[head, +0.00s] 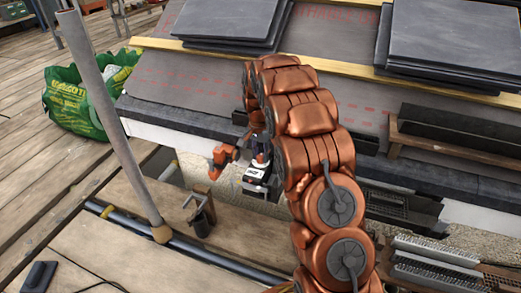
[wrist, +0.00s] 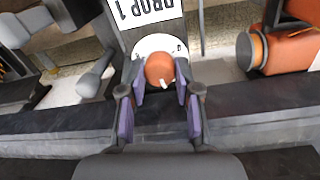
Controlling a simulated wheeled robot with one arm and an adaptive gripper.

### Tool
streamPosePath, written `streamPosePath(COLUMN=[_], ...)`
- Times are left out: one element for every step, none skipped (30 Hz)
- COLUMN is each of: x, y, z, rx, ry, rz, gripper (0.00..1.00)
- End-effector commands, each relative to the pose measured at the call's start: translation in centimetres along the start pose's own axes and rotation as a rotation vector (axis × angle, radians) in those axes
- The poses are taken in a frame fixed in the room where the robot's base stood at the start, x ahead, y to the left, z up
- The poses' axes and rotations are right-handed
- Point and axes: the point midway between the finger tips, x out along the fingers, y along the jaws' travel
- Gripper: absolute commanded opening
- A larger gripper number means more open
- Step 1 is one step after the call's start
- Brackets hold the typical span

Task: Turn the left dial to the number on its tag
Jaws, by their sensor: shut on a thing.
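An orange round dial knob (wrist: 160,68) with a short white pointer sits on a white disc (wrist: 151,43) in the wrist view. The pointer is at the lower side of the knob, towards me. The marks on the disc are too small to read, and its lower part is hidden. A white tag (wrist: 147,10) above reads "DROP 1". My gripper (wrist: 160,85) has its purple-padded fingers on both sides of the knob, shut on it. In the head view my gripper (head: 261,158) is low in front of the roof edge, beside a dark box with a white label (head: 257,174). No second dial is clear.
Orange-and-grey cylindrical fittings (wrist: 285,48) stand right of the dial in the wrist view. In the head view, a grey pole (head: 112,120) rises at left, near a green bag (head: 78,105). Slate stacks (head: 457,45) lie on the roof. Open planks (head: 40,165) are at left.

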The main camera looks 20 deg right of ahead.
Motion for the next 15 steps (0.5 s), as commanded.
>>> streamPosePath(x=[-0.72,-0.73,-0.71,-0.69,-0.68,-0.65,-0.64,-0.62,-0.61,-0.62,-0.64,-0.65,-0.68,-0.68,-0.69], y=[0.01,0.02,0.05,0.07,0.07,0.06,0.06,0.07,0.09,0.08,0.07,0.02,-0.02,-0.05,-0.07], z=[0.02,0.06,0.12,0.14,0.14,0.12,0.12,0.15,0.18,0.18,0.17,0.13,0.10,0.09,0.09], rx=[-0.036,-0.062,-0.098,-0.127,-0.156,-0.194,-0.222,-0.251,-0.289,-0.317,-0.346,-0.384,-0.412,-0.440,-0.478], ry=[0.001,0.001,0.001,0.002,0.004,0.007,0.008,0.008,0.009,0.010,0.012,0.016,0.018,0.020,0.022], rz=[0.000,0.001,0.003,0.004,0.004,0.004,0.003,0.004,0.004,0.004,0.003,0.002,0.001,0.000,0.000], gripper=[0.00,0.00,0.00,0.00,0.00,0.00,0.00,0.00,0.00,0.00,0.00,0.00,0.00,0.00,0.00])
